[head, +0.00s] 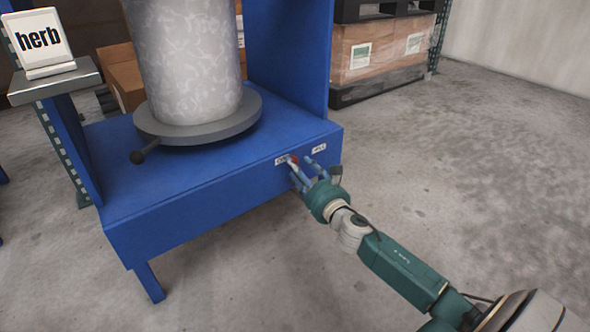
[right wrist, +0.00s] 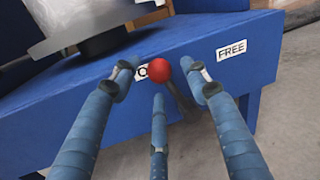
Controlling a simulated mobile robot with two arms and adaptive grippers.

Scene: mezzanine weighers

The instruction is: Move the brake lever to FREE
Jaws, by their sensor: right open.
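The brake lever has a red ball knob (right wrist: 162,70) and a dark shaft (right wrist: 174,94) on the front face of a blue frame. In the head view the knob (head: 294,159) is small and partly covered by my fingers. The knob is beside the left label (head: 281,161), which is partly hidden in the wrist view; an "O" shows. The FREE label (right wrist: 231,50) is to the right, clear of the lever. My right gripper (head: 305,167) is open, its blue fingers spread around the knob, with no clear contact. My left gripper is not in view.
The blue frame (head: 190,217) carries a round grey turntable (head: 198,130) with a patterned cylinder (head: 185,60). A small grey shelf (head: 56,82) at left holds a "herb" sign (head: 38,40). Boxes on a black pallet (head: 380,88) stand behind. The floor to the right is clear.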

